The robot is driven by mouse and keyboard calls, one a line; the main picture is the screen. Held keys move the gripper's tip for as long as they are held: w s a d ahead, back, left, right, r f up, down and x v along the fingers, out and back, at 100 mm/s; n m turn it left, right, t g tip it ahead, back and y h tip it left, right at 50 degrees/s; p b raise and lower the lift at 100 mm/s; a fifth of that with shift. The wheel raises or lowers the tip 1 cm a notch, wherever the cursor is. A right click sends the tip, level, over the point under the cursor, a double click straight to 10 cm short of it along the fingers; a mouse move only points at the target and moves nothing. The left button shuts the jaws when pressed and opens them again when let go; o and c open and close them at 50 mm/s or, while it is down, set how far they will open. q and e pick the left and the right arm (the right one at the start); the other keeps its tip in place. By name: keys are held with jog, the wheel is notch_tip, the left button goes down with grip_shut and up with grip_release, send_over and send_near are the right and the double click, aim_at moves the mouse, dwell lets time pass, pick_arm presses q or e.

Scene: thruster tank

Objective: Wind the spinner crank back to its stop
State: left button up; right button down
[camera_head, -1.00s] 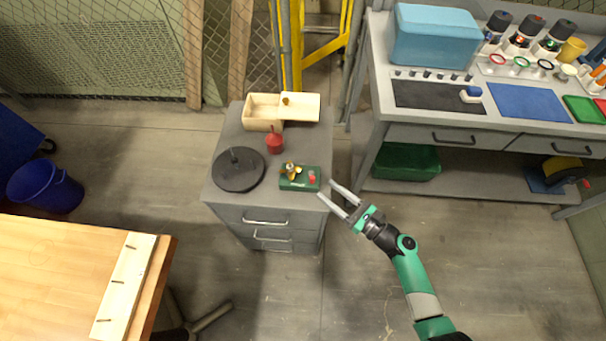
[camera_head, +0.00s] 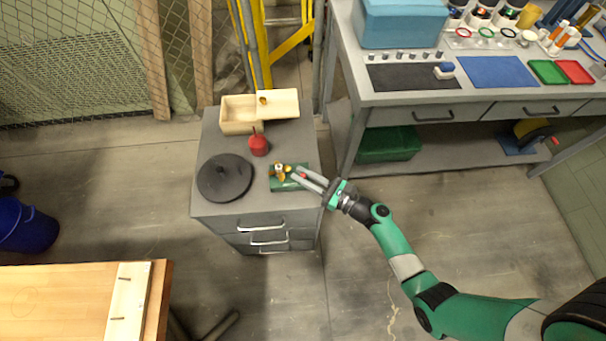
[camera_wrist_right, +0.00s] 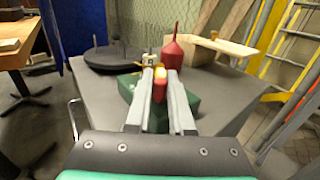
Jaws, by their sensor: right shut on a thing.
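The spinner is a small green box (camera_head: 280,186) on top of the grey drawer cabinet, with a brass propeller (camera_head: 279,172) at its left end. In the right wrist view the green box (camera_wrist_right: 209,98) lies beneath my fingers, and the brass part (camera_wrist_right: 159,72) shows just past their tips. My right gripper (camera_head: 298,174) reaches in from the right over the box. It is shut on the red crank knob (camera_wrist_right: 159,91), which sits between its fingers. The fingers hide part of the crank and box. My left gripper is not in view.
A black round plate (camera_head: 224,178) with a post lies left of the spinner. A red oil can (camera_head: 258,146) stands behind it, and an open wooden box (camera_head: 239,127) is at the cabinet's back. A workbench (camera_head: 345,60) stands to the right.

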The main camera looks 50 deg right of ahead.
jog(key=shift+w+a+f+m+h+b, duration=0.15)
jog(key=shift+a+m+h+b, duration=0.15)
jog(key=shift+m+h, duration=0.6)
jog(key=shift+h, duration=0.5)
jog(key=shift+d, duration=0.1)
jog(key=c, duration=0.8)
grip_release()
